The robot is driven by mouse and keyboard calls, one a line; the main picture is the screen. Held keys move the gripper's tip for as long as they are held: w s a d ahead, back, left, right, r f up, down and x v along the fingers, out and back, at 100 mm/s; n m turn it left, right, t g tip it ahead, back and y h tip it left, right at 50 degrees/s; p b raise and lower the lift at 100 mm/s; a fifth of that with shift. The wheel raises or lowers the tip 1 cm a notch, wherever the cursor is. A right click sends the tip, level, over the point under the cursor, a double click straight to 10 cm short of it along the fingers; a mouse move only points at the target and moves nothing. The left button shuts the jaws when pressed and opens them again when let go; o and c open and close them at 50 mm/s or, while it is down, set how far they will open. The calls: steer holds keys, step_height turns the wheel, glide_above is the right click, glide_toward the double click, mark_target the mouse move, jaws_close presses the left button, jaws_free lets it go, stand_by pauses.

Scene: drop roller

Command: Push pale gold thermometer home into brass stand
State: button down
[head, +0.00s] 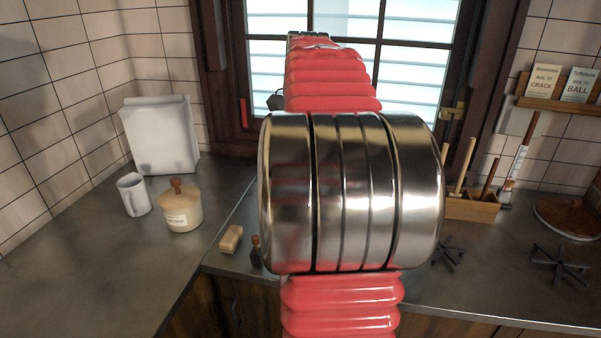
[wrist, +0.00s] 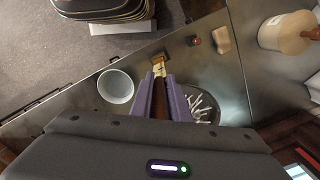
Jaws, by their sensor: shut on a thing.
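In the wrist view my gripper (wrist: 159,80) reaches forward with its two purple fingers close together. It is shut on a small pale gold piece that I take for the thermometer (wrist: 158,69), of which only a short part shows at the fingertips. Just beyond it is a small brassy piece, likely the brass stand (wrist: 157,57). The two look close together or touching; I cannot tell how deep one sits in the other. In the head view my own arm hides the gripper, thermometer and stand.
A white bowl (wrist: 115,88) stands left of the fingers and a dark round dish (wrist: 203,102) of pale pieces right. Soap (head: 231,239) and a small dark bottle (head: 256,251) lie near the counter edge. A lidded jar (head: 181,207) and mug (head: 133,194) stand left.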

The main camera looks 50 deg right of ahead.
steer(key=shift+f, duration=1.65)
stand_by(2.1)
steer(key=c, duration=1.6)
jaws_free()
steer(key=r, duration=0.9)
steer(key=d+r, duration=0.1)
steer(key=r, duration=0.3)
steer(key=shift+s+r, duration=0.1)
steer(key=shift+r, duration=0.25)
